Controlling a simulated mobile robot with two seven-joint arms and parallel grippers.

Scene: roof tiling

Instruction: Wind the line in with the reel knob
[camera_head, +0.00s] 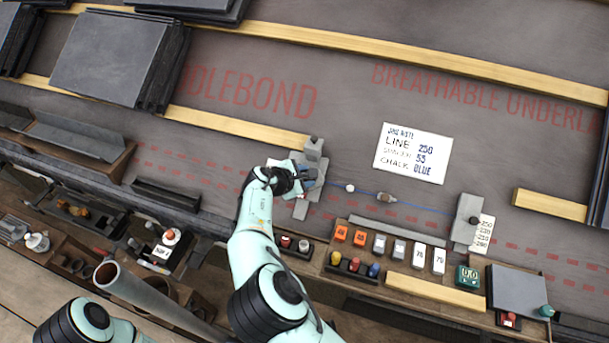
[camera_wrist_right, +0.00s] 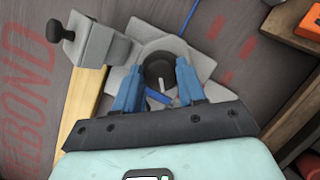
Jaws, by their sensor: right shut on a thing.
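The grey reel unit (camera_head: 301,209) sits on the dark underlay in the middle of the head view, partly covered by my right gripper (camera_head: 307,178). In the right wrist view, the blue fingers of my right gripper (camera_wrist_right: 159,72) are closed around the dark round reel knob (camera_wrist_right: 157,64), which has a white mark. A thin blue line (camera_head: 422,206) runs right from the reel, past a white bead (camera_head: 350,188) and a brownish piece (camera_head: 386,198), to a grey end block (camera_head: 463,228). My left gripper is out of view.
A job note (camera_head: 412,153) reads line 230, chalk blue. A scale card (camera_head: 483,236) lies beside the end block. Wooden battens (camera_head: 240,127), slate stacks (camera_head: 110,60) and a front shelf with coloured pots (camera_head: 354,266) surround the work. A grey block with a black knob (camera_wrist_right: 93,42) stands beside the reel.

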